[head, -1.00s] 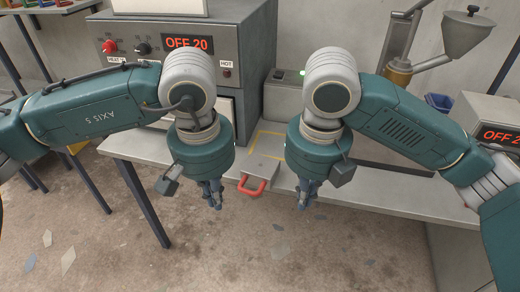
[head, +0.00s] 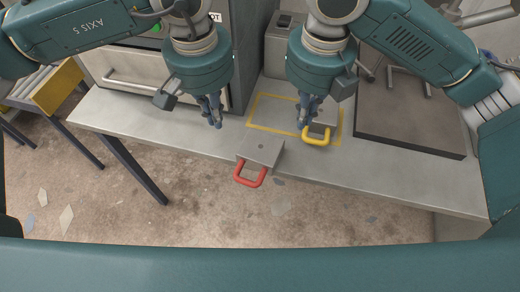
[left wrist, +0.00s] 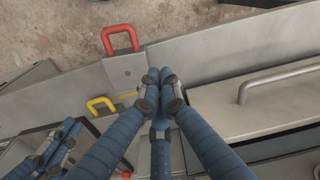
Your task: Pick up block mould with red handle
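The block mould with red handle (head: 262,147) is a flat grey block on the bench's front edge, in the middle of the head view. Its red handle (head: 250,176) sticks out past the edge over the floor. In the left wrist view the red handle (left wrist: 120,38) is at the upper left, beyond my fingertips. My left gripper (head: 216,124) is left of the mould and apart from it. Its fingertips (left wrist: 159,75) are together and empty. My right gripper (head: 302,126) is to the right, close to a yellow handle; whether it touches is unclear, and its opening is hard to tell.
A second mould with a yellow handle (head: 318,138) lies within a yellow outline (head: 262,97) on the bench (head: 205,133). A dark flat plate (head: 410,133) lies at the right. An oven-like cabinet with a bar handle (head: 135,82) stands at the left.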

